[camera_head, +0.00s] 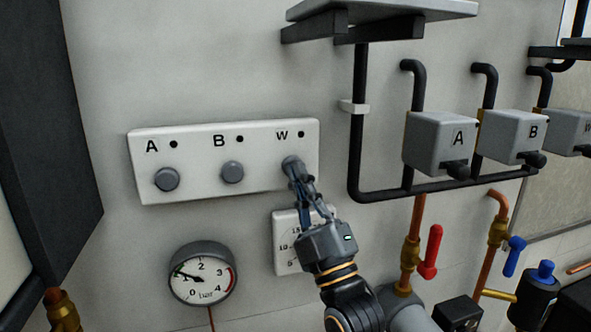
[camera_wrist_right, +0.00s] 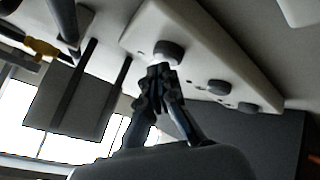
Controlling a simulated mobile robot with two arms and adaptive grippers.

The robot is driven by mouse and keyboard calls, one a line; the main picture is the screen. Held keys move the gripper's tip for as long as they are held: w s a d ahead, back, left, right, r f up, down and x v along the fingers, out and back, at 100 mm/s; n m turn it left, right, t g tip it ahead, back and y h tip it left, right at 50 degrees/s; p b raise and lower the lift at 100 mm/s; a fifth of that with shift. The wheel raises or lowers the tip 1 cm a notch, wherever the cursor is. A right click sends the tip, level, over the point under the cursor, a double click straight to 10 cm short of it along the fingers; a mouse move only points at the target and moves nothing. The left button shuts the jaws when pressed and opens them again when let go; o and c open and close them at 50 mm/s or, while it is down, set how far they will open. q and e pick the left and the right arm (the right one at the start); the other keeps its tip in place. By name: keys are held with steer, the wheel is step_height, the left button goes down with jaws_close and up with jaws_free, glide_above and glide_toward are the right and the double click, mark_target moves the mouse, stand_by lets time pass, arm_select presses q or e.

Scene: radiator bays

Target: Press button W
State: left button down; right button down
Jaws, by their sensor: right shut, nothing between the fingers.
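The white button panel (camera_head: 200,186) is on the wall with labels A, B and W, a small dark dot beside each. Button W (camera_wrist_right: 170,51) is a grey round knob at the panel's right end. Button B (camera_head: 232,172) and button A (camera_head: 166,179) are to the left, clear of the gripper. My left gripper is not in view.
A pressure gauge (camera_head: 203,273) hangs below the panel. A white dial plate (camera_head: 285,243) is partly behind my right arm. Black pipes (camera_head: 355,150), grey boxes (camera_head: 438,142) and a red-handled valve (camera_head: 431,250) are to the right. A dark cabinet (camera_head: 45,130) stands at left.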

steer(key=shift+w, duration=0.2)
stand_by(0.3)
steer(key=shift+w+a, duration=0.1)
steer(key=shift+w, duration=0.1)
steer(key=shift+s, duration=0.35)
stand_by(0.5)
steer(key=s+d+p, duration=0.1)
steer(key=s+d, duration=0.1)
steer(key=s, duration=0.3)
steer(key=shift+s, duration=0.4)
steer(key=shift+w+f, duration=0.1)
